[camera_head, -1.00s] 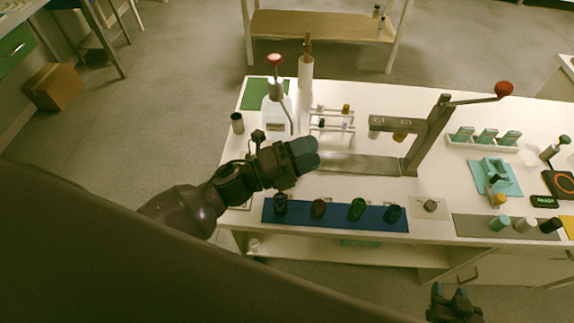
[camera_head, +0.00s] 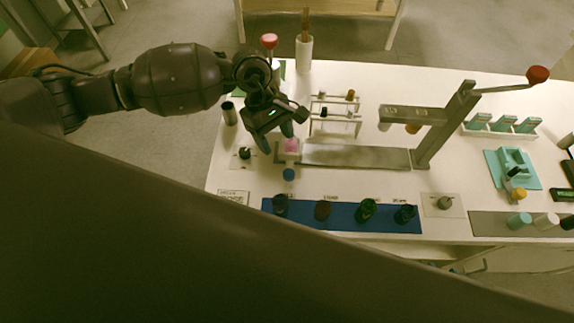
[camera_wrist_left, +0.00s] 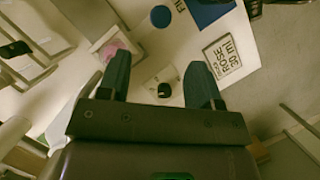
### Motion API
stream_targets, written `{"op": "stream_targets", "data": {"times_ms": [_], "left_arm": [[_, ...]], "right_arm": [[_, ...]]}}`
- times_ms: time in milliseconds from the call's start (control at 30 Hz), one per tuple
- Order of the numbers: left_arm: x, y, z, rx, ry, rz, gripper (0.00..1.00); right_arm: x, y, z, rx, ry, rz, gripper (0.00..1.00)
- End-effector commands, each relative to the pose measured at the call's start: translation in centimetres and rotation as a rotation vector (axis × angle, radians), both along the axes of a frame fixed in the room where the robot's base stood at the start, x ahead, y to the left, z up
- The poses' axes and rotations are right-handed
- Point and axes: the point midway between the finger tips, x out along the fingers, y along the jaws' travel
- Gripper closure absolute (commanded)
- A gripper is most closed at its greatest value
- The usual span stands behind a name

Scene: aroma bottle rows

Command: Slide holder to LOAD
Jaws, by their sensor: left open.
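The holder (camera_head: 291,147) is a small pale block with pink in it, at the left end of the grey rail (camera_head: 355,157). My left gripper (camera_head: 276,140) points down just beside the holder, its fingers partly in front of it, open and empty. In the left wrist view the pink-topped holder (camera_wrist_left: 117,50) lies beyond the left fingertip, outside the gap of the open gripper (camera_wrist_left: 158,78). I cannot tell whether a finger touches it. A grey press (camera_head: 435,125) with a red-knobbed lever stands at the rail's right end. My right gripper is out of view.
A blue disc (camera_head: 289,174) and a small black-topped item (camera_head: 244,153) lie near the gripper. A blue mat (camera_head: 343,217) with several dark bottles runs along the front. A white rack (camera_head: 334,120) stands behind the rail. The rail's middle is clear.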

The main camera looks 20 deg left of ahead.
Motion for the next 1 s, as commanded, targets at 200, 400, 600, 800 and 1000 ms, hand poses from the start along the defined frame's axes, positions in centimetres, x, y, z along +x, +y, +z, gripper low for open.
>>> {"op": "stream_targets", "data": {"times_ms": [200, 400, 600, 800, 1000], "left_arm": [[-0.7, -1.1, -2.7, -0.006, 0.005, 0.001, 0.41], [-1.3, -2.3, -5.9, -0.007, 0.006, 0.004, 0.41], [-1.8, -3.2, -8.4, -0.006, 0.005, 0.004, 0.41], [-2.0, -3.6, -9.5, -0.006, 0.004, 0.003, 0.41], [-2.0, -3.6, -9.6, -0.006, 0.004, 0.003, 0.41]], "right_arm": [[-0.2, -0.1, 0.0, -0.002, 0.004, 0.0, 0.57], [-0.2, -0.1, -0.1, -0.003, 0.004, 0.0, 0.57], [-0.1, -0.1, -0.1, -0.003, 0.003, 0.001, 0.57], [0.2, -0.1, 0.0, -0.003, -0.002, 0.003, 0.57], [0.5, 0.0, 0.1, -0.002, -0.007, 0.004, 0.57]]}}
